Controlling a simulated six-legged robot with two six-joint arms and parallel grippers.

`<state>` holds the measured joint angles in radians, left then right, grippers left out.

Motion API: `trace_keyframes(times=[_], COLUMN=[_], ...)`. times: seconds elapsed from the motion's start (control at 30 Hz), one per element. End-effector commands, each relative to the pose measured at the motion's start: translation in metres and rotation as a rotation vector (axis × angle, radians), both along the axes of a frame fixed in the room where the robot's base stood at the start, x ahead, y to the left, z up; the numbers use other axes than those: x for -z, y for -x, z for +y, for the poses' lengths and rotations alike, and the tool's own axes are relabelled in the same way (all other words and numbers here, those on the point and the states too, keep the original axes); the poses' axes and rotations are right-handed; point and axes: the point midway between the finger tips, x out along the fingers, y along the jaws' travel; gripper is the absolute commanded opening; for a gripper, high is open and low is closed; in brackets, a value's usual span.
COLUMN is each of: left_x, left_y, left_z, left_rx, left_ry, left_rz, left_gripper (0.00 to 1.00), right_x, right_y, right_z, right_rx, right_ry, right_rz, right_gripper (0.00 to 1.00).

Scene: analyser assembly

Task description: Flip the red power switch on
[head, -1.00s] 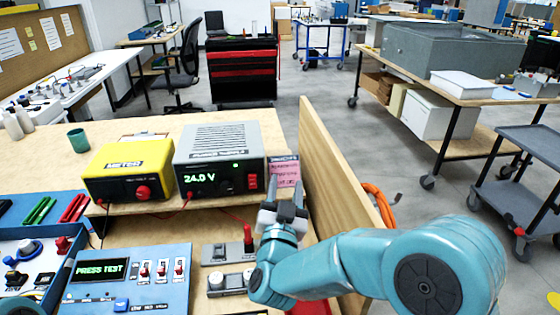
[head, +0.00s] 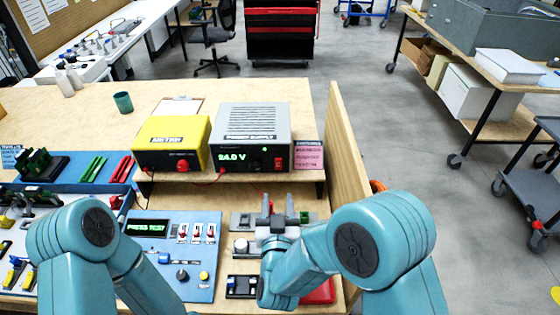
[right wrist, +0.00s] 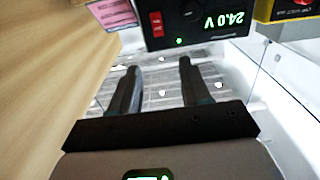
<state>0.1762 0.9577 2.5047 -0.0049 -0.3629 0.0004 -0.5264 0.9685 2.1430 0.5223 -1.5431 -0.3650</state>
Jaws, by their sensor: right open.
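A red rocker switch (head: 278,163) sits on the front of the grey power supply (head: 254,122). The supply's display reads 24.0 V and a small green light is lit. In the right wrist view the rocker (right wrist: 156,23) appears upside down, beyond my fingers. My right gripper (head: 277,202) is open, in front of and below the power supply, over a grey switch plate. A red piece, seemingly a lever, shows between or behind its fingers; contact cannot be told. The right wrist view shows both fingers apart (right wrist: 159,70) with nothing held.
A yellow meter (head: 171,143) stands left of the supply on the shelf. A blue panel (head: 150,252) reads PRESS TEST. A pink note (head: 309,155) is right of the supply. An upright wooden board (head: 348,150) closes the right side.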

Motion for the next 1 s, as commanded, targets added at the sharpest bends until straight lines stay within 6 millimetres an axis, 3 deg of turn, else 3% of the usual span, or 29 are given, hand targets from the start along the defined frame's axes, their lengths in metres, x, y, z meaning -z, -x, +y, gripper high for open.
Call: trace_keyframes(times=[0.3, 0.5, 0.7, 1.0], left_x=[-0.021, -0.028, -0.031, -0.03], left_y=[0.0, 0.0, 0.0, 0.0], left_z=[0.0, 0.0, 0.0, 0.0], left_rx=[0.0, 0.0, 0.0, 0.0], left_ry=[0.0, 0.0, 0.0, 0.0], left_rz=[0.0, 0.0, 0.0, 0.0], left_gripper=[0.0, 0.0, 0.0, 0.0], right_x=[-0.003, -0.001, -0.001, 0.0], right_y=[-0.078, -0.114, -0.13, -0.132], right_z=[-0.005, -0.005, -0.005, -0.004], right_rx=[0.008, 0.006, 0.005, 0.004], right_ry=[-0.001, -0.001, 0.001, 0.0], right_rz=[-0.001, 0.0, 0.0, 0.0], right_gripper=[0.47, 0.47, 0.47, 0.47])
